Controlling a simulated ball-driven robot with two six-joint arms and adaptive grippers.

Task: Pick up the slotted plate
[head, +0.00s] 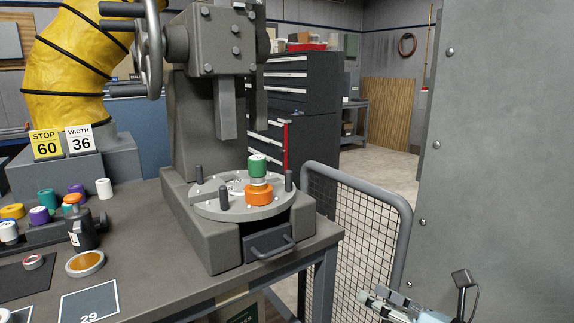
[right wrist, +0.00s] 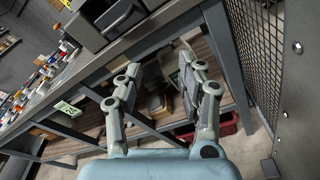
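A round grey plate (head: 225,207) lies flat on the base of the press; I take it for the slotted plate, though its slots are hard to make out. Dark upright pegs stand around it. A green-topped piece (head: 258,166) and an orange ring (head: 259,194) sit on it and hide part of it. My right gripper (head: 378,301) is low at the bottom right in the head view, apart from the plate and beyond the bench's right end. In the right wrist view its fingers (right wrist: 155,80) are spread, with nothing between them. My left gripper is not in view.
The press (head: 215,45) stands over the plate, its ram above it. A mesh guard (head: 350,215) and a grey metal panel (head: 500,150) stand right of the bench (head: 180,265). Coloured spools and an orange-topped dark fixture (head: 85,232) crowd the bench's left.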

